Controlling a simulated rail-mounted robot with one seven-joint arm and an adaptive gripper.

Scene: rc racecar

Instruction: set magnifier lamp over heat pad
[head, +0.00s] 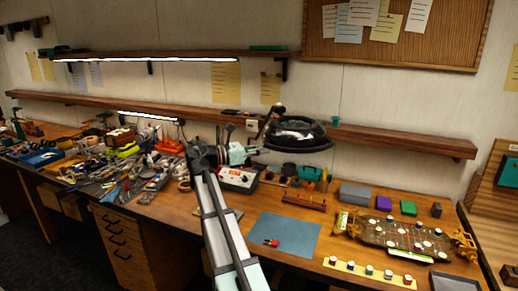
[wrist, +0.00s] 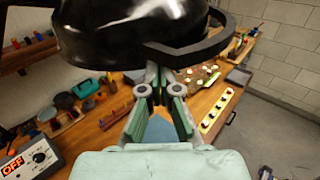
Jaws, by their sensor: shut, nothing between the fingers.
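The magnifier lamp head (head: 295,133) is a black round ring with a glossy dark dome, held in the air in front of the lower wall shelf. It fills the top of the wrist view (wrist: 130,25). My gripper (head: 250,151) is just left of the lamp head in the head view. In the wrist view my gripper (wrist: 160,75) has its fingertips together at the lamp's black rim, with nothing between them; I cannot tell whether they touch it. A flat blue-grey mat (head: 285,235), which looks like the heat pad, lies on the bench, right of my arm, with a small red item on it.
A control box marked OFF (wrist: 35,158) stands on the bench. A racecar chassis (head: 395,235) and a yellow strip of small jars (head: 368,274) are right of the mat. Tools crowd the left bench. The lower shelf (head: 380,135) runs behind the lamp.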

